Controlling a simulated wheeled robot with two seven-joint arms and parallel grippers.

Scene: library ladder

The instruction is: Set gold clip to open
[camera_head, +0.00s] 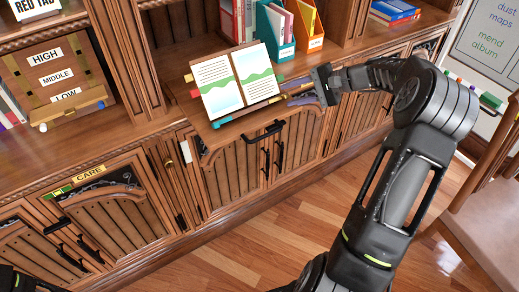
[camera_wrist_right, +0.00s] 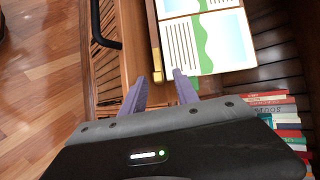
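An open book (camera_head: 236,82) with white pages and green bands lies on a wooden board that juts from the bookcase. The gold clip (camera_head: 297,91) is a thin gold bar at the right end of the book's front edge. In the right wrist view the gold clip (camera_wrist_right: 156,52) runs along the book's edge. My right gripper (camera_head: 309,93) is at the clip's right end. Its two purple fingers (camera_wrist_right: 159,76) stand apart, one on each side of the clip's near end; I cannot tell whether they touch it.
Cabinet doors with dark handles (camera_head: 262,132) lie below the board. A wooden box labelled HIGH, MIDDLE and LOW (camera_head: 58,75) stands at left. Teal and orange file holders (camera_head: 274,28) stand behind the book. A chair (camera_head: 490,190) is at right. The floor in front is clear.

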